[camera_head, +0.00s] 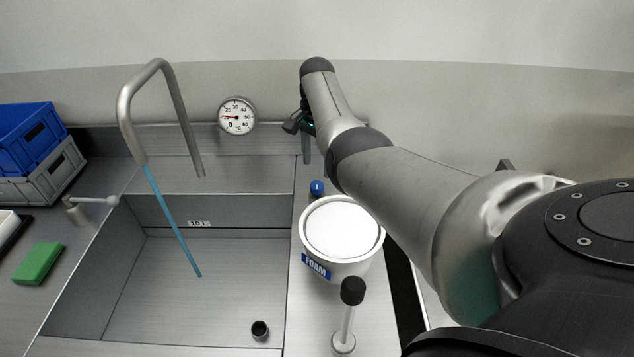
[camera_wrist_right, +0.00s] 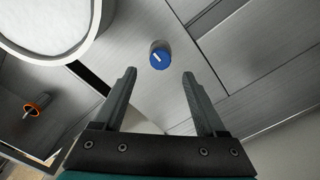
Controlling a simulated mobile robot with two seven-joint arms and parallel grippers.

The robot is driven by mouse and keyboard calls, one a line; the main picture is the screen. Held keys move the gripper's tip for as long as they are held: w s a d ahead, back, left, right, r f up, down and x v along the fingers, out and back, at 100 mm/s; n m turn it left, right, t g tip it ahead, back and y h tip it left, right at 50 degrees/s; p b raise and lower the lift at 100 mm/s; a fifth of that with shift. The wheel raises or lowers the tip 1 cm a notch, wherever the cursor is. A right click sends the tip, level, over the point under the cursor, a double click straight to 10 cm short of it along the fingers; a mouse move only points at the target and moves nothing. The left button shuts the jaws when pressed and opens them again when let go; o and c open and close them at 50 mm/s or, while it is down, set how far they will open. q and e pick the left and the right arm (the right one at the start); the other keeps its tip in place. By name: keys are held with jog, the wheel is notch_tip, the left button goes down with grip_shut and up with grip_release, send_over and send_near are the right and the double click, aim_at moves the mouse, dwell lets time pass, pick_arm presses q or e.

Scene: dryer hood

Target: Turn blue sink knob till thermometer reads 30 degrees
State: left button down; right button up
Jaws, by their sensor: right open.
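The blue sink knob (camera_head: 316,187) stands on the counter right of the sink, behind the foam bucket. In the right wrist view the knob (camera_wrist_right: 159,57) shows a white mark and lies just beyond and between my fingertips, apart from them. My right gripper (camera_wrist_right: 159,73) is open and empty; in the head view it is partly hidden behind its own arm, above and behind the knob. The round thermometer (camera_head: 237,116) is on the back wall; its red needle points left, exact reading too small to tell. Blue water runs from the grey faucet (camera_head: 127,110). My left gripper is not in view.
A white foam bucket (camera_head: 342,228) and a black-topped lever (camera_head: 353,291) stand in front of the knob. Blue and grey crates (camera_head: 45,170) and a green sponge (camera_head: 38,263) are farther left.

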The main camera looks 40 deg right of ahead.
aim_at(317, 185)
notch_tip(317, 185, down, 6)
jog(key=shift+f+b, duration=0.25)
jog(key=shift+b, duration=0.9)
grip_shut()
